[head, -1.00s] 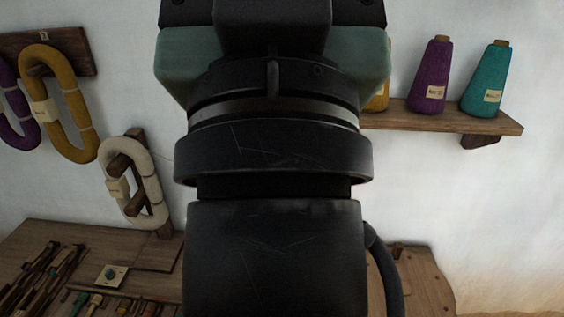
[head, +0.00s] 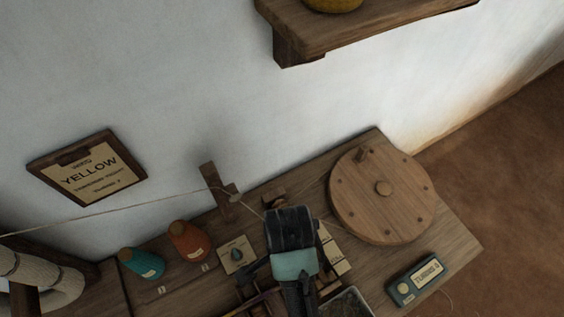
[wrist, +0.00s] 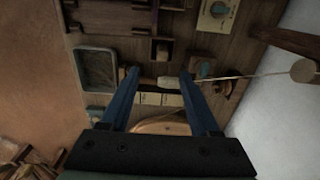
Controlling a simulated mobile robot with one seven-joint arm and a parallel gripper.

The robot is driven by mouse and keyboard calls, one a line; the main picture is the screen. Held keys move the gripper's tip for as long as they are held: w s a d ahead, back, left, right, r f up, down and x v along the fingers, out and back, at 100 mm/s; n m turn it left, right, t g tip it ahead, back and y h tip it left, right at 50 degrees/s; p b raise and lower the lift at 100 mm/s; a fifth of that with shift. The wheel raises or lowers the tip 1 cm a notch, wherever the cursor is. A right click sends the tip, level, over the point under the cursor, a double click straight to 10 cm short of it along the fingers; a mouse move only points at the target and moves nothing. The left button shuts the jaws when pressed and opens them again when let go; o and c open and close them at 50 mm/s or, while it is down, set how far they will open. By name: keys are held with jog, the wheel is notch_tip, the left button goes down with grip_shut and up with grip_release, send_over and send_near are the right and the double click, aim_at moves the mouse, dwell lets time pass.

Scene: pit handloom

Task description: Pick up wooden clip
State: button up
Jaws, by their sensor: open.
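My gripper (wrist: 159,76) is open in the wrist view, its two blue fingers apart above the wooden worktop. A small pale piece (wrist: 168,82) lies between the fingertips where the thread ends; it may be the wooden clip, but it is too small to be sure. Nothing is visibly held. In the head view my gripper's body covers the worktop there, and the clip cannot be made out.
The thread (head: 120,217) runs to a wooden post (head: 219,190). A round wooden wheel (head: 350,210), a turns counter (head: 416,279), an orange cone (head: 188,241), a teal cone (head: 141,263) and a tray (wrist: 97,68) stand around. A shelf (head: 330,36) juts from the wall above.

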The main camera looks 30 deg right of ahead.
notch_tip(320, 180, down, 6)
jog(key=shift+s+b, duration=0.1)
jog(key=shift+b, duration=0.3)
jog(key=shift+w+d+f+b, duration=0.1)
jog(key=shift+w+f+b, duration=0.1)
jog(key=shift+f, duration=1.3)
jog(key=shift+w+d+f+b, duration=0.1)
jog(key=shift+f+b, duration=0.1)
jog(key=shift+f, duration=1.3)
grip_shut()
